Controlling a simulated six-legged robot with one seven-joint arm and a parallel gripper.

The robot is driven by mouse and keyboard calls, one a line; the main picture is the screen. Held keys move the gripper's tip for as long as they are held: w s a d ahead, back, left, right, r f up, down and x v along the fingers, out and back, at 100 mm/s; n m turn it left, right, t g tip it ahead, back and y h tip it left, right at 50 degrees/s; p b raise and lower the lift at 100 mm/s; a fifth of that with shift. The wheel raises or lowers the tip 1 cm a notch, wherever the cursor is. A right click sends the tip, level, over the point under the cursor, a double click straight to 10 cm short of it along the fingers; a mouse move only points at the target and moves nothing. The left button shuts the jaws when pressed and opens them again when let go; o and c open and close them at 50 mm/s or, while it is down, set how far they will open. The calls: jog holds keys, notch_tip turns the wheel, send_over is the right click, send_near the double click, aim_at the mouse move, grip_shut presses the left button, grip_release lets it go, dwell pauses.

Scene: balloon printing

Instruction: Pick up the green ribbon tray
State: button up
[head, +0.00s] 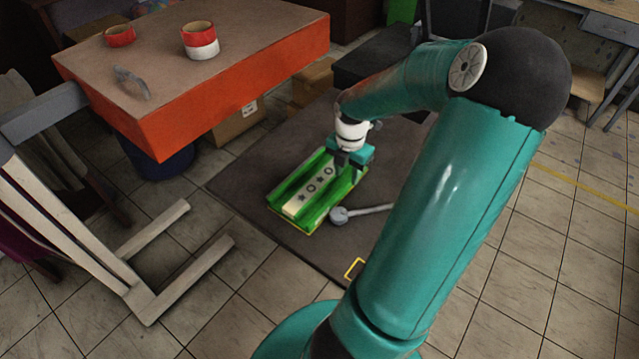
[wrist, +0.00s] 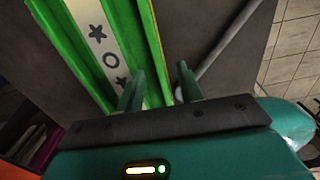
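The green ribbon tray (head: 322,205) lies on a dark mat on the floor, with a pale strip of stars and rings along its middle. It also shows in the wrist view (wrist: 72,42), running away from my gripper. My gripper (head: 348,174) is over the tray's right side, pointing down. In the wrist view my gripper (wrist: 160,82) is open, its two fingers apart with the tray's right edge between them in the picture. I cannot tell how far above the edge the fingertips are, or whether they touch it.
A grey round-headed tool (head: 340,215) lies right beside the tray; its handle shows in the wrist view (wrist: 228,45). The dark mat (head: 245,180) is otherwise mostly clear. An orange-sided table (head: 240,85) with tape rolls stands at the upper left, near a pale wooden chair (head: 150,300).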

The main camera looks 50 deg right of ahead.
aim_at(344, 186)
jog(key=f, duration=0.4)
jog(key=shift+w+f, duration=0.25)
jog(key=shift+w, duration=0.05)
jog(key=shift+f, duration=0.4)
jog(key=shift+c, duration=0.3)
grip_shut()
